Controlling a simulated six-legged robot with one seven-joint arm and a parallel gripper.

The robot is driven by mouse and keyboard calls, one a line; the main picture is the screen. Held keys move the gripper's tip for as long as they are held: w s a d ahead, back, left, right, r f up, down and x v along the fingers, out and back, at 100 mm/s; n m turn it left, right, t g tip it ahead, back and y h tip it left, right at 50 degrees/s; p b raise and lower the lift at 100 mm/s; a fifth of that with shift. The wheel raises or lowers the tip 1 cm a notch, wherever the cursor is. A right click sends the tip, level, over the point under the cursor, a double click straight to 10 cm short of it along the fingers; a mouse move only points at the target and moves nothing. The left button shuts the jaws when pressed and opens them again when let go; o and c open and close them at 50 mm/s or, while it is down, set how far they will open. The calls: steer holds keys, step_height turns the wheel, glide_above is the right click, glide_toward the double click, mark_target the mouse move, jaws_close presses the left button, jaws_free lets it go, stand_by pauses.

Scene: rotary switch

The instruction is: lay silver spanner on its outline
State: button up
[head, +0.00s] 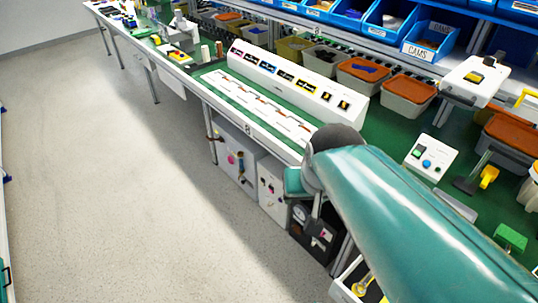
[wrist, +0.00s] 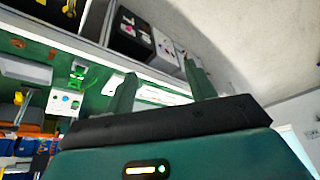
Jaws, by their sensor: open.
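I cannot make out the silver spanner or its outline for certain in either view. A long white panel (head: 258,104) with several small, thin dark and reddish marks or items lies on the green bench in the head view; they are too small to tell apart. A white strip, probably that panel, shows between my fingers in the wrist view (wrist: 160,96). My gripper (wrist: 160,70) is open, its two green fingers wide apart with nothing between them. In the head view my arm hides part of the bench, and the gripper's fingers cannot be made out.
A sloped white console (head: 290,82) with dark labelled icons stands behind the panel. Grey bins (head: 408,97) and blue bins (head: 430,38) line the back. A white button box (head: 430,158) stands at the right. Cabinets (head: 238,160) stand below the bench; the floor (head: 130,180) at left is clear.

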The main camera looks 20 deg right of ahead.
steer(key=a+r+n, duration=0.1)
steer(key=s+a+r+n, duration=0.1)
steer(key=a, duration=0.1)
steer(key=s+a+r+n+t, duration=0.1)
steer(key=shift+s+a+r+y, duration=0.15)
steer(key=shift+s+y, duration=0.1)
steer(key=shift+y, duration=0.05)
